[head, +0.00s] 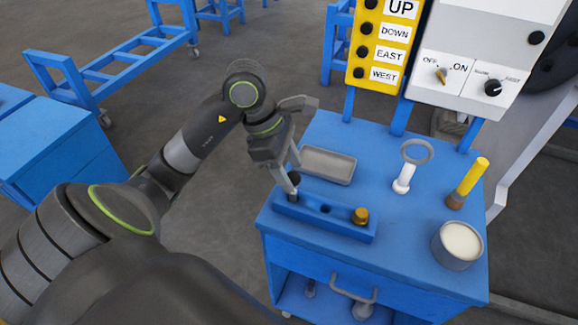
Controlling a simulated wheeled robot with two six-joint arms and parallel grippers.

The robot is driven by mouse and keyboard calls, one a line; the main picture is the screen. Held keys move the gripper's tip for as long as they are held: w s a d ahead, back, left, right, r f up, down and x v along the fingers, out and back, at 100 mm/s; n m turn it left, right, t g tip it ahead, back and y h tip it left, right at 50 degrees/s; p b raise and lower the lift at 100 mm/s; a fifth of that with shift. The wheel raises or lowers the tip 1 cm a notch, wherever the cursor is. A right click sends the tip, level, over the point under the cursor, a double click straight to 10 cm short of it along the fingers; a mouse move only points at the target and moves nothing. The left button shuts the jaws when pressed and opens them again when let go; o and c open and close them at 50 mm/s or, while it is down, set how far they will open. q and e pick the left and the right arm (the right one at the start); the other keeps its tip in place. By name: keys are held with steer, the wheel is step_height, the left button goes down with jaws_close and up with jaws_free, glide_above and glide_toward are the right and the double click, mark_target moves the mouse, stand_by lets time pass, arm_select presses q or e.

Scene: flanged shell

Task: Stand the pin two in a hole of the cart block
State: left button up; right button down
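The blue cart block (340,228) lies along the front left of the blue cart's top. A brass-headed pin (360,216) stands at its right end, and an empty dark hole (325,209) shows near its middle. My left gripper (293,181) points down over the block's left end, its fingers some way apart. A small dark round-topped piece (295,178) shows between the fingertips at that end. It may be pin two, but its lower part is hidden by the near finger. I cannot tell whether the fingers grip it. My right gripper is not in view.
On the cart (400,245) are a grey tray (328,164) behind the block, a white stand with a ring (403,180), a yellow-handled brush (468,183) and a pot with white contents (458,246). A yellow label panel (383,45) and a switch box (485,60) rise behind.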

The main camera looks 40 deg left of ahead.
arm_select(q)
steer(key=v, duration=1.7)
steer(key=shift+r+b, duration=0.25)
steer(key=shift+b, duration=0.15)
